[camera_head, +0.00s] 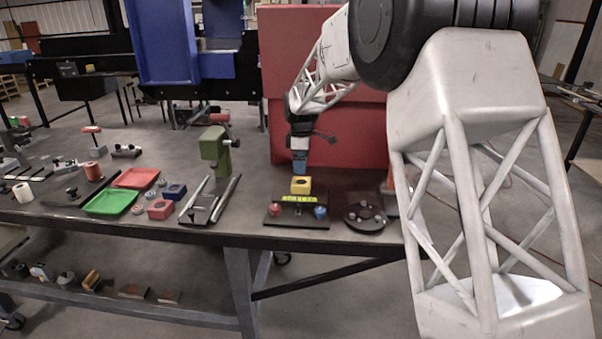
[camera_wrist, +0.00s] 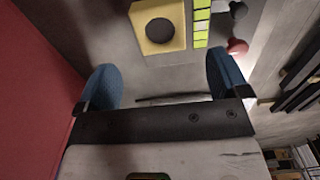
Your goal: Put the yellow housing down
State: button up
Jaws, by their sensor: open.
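The yellow housing (camera_head: 301,185) is a small block at the back of the black fixture plate (camera_head: 284,222), just behind a yellow-green strip (camera_head: 299,199). In the wrist view the yellow housing (camera_wrist: 180,42) shows a dark round opening in its face, with the strip (camera_wrist: 201,24) beside it. My gripper (camera_head: 300,168) is right above the housing in the head view. In the wrist view my gripper (camera_wrist: 162,62) has its blue fingers wide apart with nothing between them. The housing lies beyond the fingertips, apart from both. Whether it rests on the plate or the table is unclear.
A red knob (camera_head: 275,210) and a blue knob (camera_head: 320,212) stand on the plate. A black round holder (camera_head: 365,217) is to the right. A green press (camera_head: 215,150) stands left, beyond metal rails. A red panel (camera_head: 325,90) rises close behind my gripper.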

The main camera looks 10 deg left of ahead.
jog(key=shift+r, duration=2.05)
jog(key=shift+d, duration=0.1)
jog(key=s+d+r+m+t, duration=0.1)
jog(key=s+d+r+m, duration=0.4)
jog(key=s+d, duration=0.6)
jog(key=s+d+r+m, duration=0.45)
jog(key=s+d, duration=0.25)
jog(key=s, duration=0.8)
jog(key=s+d+f+m, duration=0.2)
jog(key=s+d+m, duration=0.1)
jog(key=s, duration=0.7)
jog(key=s+d+f+m+t, duration=0.1)
jog(key=s+d+f+m, duration=0.1)
jog(key=s, duration=0.7)
jog(key=s+d+f+m, duration=0.2)
jog(key=s+d+m, duration=0.1)
jog(key=s, duration=0.7)
jog(key=shift+s+d+f+m+t, duration=0.2)
jog(key=shift+s+d+m+t, duration=0.15)
jog(key=shift+d, duration=0.3)
